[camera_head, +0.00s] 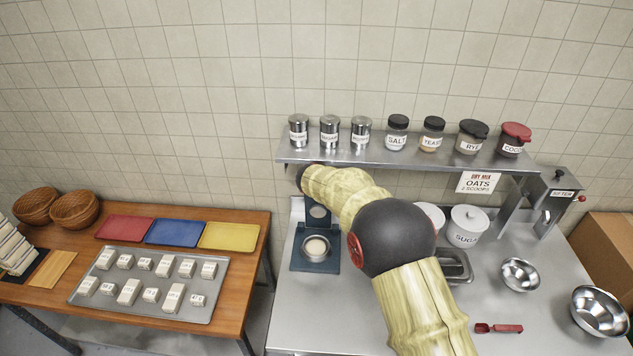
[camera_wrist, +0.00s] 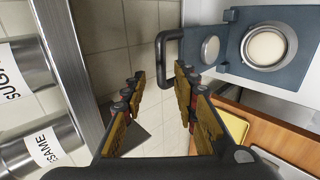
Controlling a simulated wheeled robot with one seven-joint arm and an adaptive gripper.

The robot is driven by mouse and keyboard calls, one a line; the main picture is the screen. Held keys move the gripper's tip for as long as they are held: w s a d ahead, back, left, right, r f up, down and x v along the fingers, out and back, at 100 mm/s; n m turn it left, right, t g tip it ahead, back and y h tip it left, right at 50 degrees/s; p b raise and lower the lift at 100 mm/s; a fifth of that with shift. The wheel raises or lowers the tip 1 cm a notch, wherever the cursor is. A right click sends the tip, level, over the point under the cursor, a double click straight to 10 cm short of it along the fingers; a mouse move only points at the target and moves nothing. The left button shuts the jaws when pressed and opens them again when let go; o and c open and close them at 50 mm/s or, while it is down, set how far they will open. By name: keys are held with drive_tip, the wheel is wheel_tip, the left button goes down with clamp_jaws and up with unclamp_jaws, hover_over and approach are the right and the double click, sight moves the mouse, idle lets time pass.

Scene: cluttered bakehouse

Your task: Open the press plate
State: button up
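The dough press (camera_head: 330,262) stands on the steel table, dark blue, with a round metal ring holding pale dough that shows uncovered. Its press plate (camera_head: 318,213) is lifted up behind the ring, partly hidden by my arm. In the wrist view the press base (camera_wrist: 292,80) is at upper right, with the plate's round disc (camera_wrist: 210,48) beside it and a black bar handle (camera_wrist: 161,58) at the plate's outer edge. My gripper (camera_wrist: 160,73) is open, its fingers either side of the handle in the picture. I cannot tell whether they touch it. The head view hides the fingers.
A steel shelf (camera_head: 420,166) with canisters and jars hangs above and behind the press; its edge is close to my gripper in the wrist view. Bowls (camera_head: 520,275) and a red scoop (camera_head: 498,328) lie at right. A wooden table (camera_head: 255,240) with trays stands left.

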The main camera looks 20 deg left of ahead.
drive_tip(key=shift+v, duration=1.8)
drive_tip(key=s+d+f+m+g+h, duration=0.3)
drive_tip(key=s+d+f+m, duration=0.25)
drive_tip(key=s+d, duration=0.3)
drive_tip(key=s+d+r+m+g+b, duration=0.3)
drive_tip(key=s+d+m+b, duration=0.6)
drive_tip(key=s+d, duration=1.3)
drive_tip(key=s+d+f+m+t+b, duration=0.1)
drive_tip(key=s+d+f+m+b, duration=0.1)
drive_tip(key=s+d+b, duration=0.5)
drive_tip(key=s+d+f+m+t+b, duration=0.1)
drive_tip(key=s+d+f+m+b, duration=0.2)
drive_tip(key=s+d+b, duration=0.4)
drive_tip(key=shift+s+d+m+y+b, duration=0.4)
drive_tip(key=shift+s+m+b, duration=0.45)
drive_tip(key=shift+s, duration=1)
